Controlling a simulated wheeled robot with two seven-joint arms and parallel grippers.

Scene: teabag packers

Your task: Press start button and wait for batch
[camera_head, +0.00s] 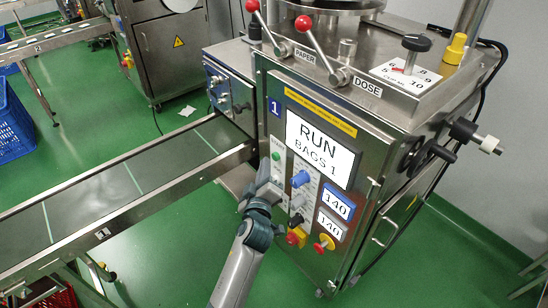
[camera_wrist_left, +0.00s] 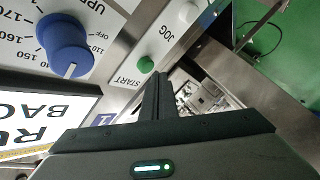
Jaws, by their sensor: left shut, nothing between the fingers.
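The packer's control panel (camera_head: 309,180) faces my left gripper. The green start button (camera_head: 276,156) is on its left side; in the left wrist view the green button (camera_wrist_left: 146,64) sits beside the word START. The screen (camera_head: 320,150) reads RUN, BAGS 1. My left gripper (camera_head: 272,182) is shut and empty, just below the start button in the head view. In the wrist view its fingertips (camera_wrist_left: 158,76) appear close beside the button; I cannot tell whether they touch the panel. My right gripper is not in view.
A white JOG button (camera_wrist_left: 188,12) and blue knob (camera_wrist_left: 64,44) lie near the start button. The dark conveyor belt (camera_head: 95,205) runs left of my arm. Green floor (camera_head: 440,265) is clear at right.

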